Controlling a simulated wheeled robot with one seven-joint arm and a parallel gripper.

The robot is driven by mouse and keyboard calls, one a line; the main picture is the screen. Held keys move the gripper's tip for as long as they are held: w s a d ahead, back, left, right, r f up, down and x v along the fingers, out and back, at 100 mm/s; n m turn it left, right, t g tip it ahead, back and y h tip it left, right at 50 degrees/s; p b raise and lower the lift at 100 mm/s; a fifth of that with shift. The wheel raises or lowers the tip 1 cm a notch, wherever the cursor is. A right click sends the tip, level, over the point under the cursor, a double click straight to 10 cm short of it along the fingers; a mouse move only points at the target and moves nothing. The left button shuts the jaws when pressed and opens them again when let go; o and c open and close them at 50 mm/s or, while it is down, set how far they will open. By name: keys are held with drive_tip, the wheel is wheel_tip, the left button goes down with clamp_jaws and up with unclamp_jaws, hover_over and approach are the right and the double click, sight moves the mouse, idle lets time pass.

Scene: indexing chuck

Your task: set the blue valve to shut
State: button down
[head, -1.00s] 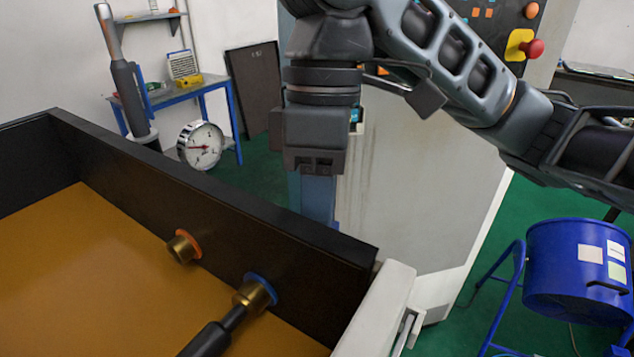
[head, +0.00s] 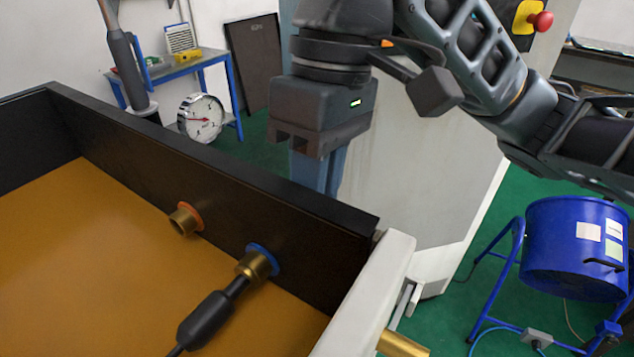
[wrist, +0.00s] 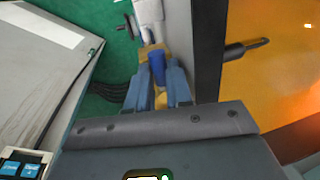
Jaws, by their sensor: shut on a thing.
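The blue valve (wrist: 159,68) shows in the wrist view as a blue rounded piece against brass-coloured parts. My gripper (wrist: 159,77) has one blue-grey finger on each side of it and is shut on it. In the head view my gripper (head: 318,172) points down behind the black wall of the tray. Its fingertips and the valve are hidden there by the wall. I cannot tell the valve's setting from these frames.
The black-walled tray (head: 200,150) has an orange-brown floor. A blue-ringed brass fitting (head: 258,263) with a black-handled tool and an orange-ringed one (head: 185,218) sit on its wall. A pale rail (head: 375,290) stands at its right corner. A blue drum (head: 575,248) stands right.

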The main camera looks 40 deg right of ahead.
drive_tip(key=c, duration=1)
unclamp_jaws()
drive_tip(key=shift+c, duration=0.2)
drive_tip(key=shift+a, duration=0.1)
drive_tip(key=shift+n, duration=0.3)
